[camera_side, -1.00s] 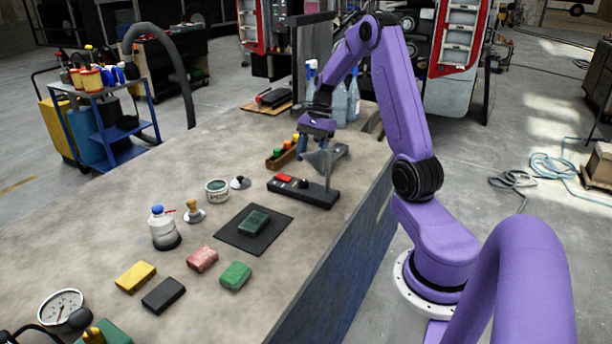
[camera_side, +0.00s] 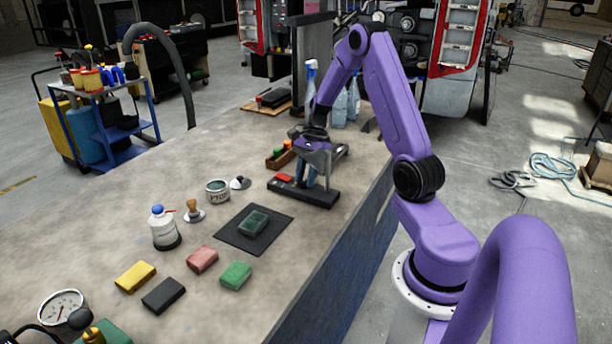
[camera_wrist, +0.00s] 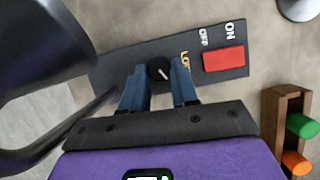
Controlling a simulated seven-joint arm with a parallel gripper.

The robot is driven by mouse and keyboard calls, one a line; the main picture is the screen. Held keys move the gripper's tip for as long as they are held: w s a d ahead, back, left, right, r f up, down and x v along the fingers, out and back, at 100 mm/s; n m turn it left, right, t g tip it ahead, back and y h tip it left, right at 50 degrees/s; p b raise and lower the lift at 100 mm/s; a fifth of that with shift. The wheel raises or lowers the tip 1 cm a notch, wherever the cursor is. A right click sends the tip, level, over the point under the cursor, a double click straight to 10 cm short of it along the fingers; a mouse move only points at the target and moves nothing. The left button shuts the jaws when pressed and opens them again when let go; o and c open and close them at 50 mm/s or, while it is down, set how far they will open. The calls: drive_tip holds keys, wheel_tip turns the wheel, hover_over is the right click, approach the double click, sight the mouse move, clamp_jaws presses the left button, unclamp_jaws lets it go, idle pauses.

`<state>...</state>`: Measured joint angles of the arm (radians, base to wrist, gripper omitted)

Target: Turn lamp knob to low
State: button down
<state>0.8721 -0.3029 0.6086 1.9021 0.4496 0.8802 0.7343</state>
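The lamp's dark base (camera_side: 318,196) lies on the bench in the side view, with a red switch (camera_side: 284,178) at its left end. In the wrist view the base (camera_wrist: 113,69) carries the red switch (camera_wrist: 223,60) beside ON and OFF lettering, and a round black knob (camera_wrist: 159,69) with a white pointer line. Yellow lettering, partly hidden, stands next to the knob. My gripper (camera_wrist: 158,75) has its blue fingers on either side of the knob; whether they touch it I cannot tell. In the side view my gripper (camera_side: 309,184) reaches down at the base, and the knob is hidden.
A grey lamp shade (camera_wrist: 45,45) and its arm fill the left of the wrist view, close to my gripper. A wooden rack (camera_side: 279,159) with coloured pieces stands just behind the base. A tin (camera_side: 217,192) and several sponges lie nearer the front left.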

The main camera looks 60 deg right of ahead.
drive_tip(key=shift+n, duration=0.3)
drive_tip(key=n, duration=0.1)
drive_tip(key=n+g, duration=0.1)
drive_tip(key=n, duration=0.1)
drive_tip(key=n+g, duration=0.1)
drive_tip(key=n, duration=0.1)
drive_tip(key=shift+w+h, duration=0.3)
drive_tip(key=n+g, duration=0.1)
drive_tip(key=n, duration=0.2)
drive_tip(key=n+g+h, duration=0.1)
drive_tip(key=n, duration=0.2)
drive_tip(key=shift+w+a, duration=0.15)
drive_tip(key=shift+w, duration=0.05)
drive_tip(key=shift+r+n+h, duration=0.1)
drive_tip(key=shift+n+h, duration=0.2)
drive_tip(key=c, duration=0.8)
unclamp_jaws()
drive_tip(key=shift+c, duration=0.2)
drive_tip(key=v, duration=1.7)
drive_tip(key=shift+w, duration=0.2)
drive_tip(key=shift+r, duration=0.1)
